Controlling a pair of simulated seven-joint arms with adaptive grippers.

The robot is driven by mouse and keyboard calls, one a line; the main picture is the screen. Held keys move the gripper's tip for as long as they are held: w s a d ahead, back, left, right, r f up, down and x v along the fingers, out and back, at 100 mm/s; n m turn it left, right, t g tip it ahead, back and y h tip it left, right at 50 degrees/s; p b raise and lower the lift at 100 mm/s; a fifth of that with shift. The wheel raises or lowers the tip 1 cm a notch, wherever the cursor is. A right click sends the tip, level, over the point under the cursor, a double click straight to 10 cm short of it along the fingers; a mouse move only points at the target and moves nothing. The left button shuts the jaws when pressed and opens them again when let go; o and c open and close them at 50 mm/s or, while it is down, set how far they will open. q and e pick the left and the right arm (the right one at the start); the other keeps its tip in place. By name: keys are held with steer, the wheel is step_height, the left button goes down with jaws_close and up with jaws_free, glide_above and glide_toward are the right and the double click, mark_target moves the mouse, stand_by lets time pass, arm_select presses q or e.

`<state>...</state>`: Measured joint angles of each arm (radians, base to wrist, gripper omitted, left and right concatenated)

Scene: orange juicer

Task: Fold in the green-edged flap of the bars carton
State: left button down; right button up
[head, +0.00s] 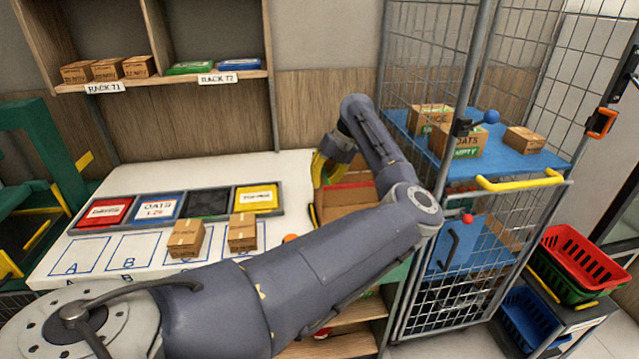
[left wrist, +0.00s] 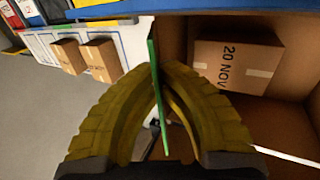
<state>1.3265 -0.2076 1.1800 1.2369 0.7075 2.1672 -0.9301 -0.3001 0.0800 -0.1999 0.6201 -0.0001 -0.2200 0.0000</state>
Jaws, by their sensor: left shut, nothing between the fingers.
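The open bars carton (head: 343,197) stands at the right end of the white table, partly hidden behind my left arm. In the left wrist view its brown inside (left wrist: 288,112) shows on the right, with a small box marked "20 NOV" (left wrist: 236,62) in it. The green-edged flap (left wrist: 153,60) stands up, seen almost edge-on as a thin green strip. My left gripper (head: 318,180) has yellow fingers and is over the carton's left side. Its closed fingertips (left wrist: 163,76) overlap the green strip; I cannot tell whether they touch it. My right gripper is out of view.
Two small cartons (head: 186,238) (head: 243,233) stand on the table before a row of labelled bins (head: 156,208). A wire cage trolley (head: 470,180) with a blue shelf stands close on the right. A wooden rack (head: 180,80) is behind.

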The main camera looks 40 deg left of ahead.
arm_select(q)
steer(key=c, duration=2.2)
jaws_free()
steer(key=c, duration=1.6)
jaws_free()
steer(key=shift+c, duration=0.2)
steer(key=shift+r, duration=0.1)
steer(key=v, duration=1.1)
steer(key=shift+r, duration=0.35)
steer(key=shift+w, duration=0.15)
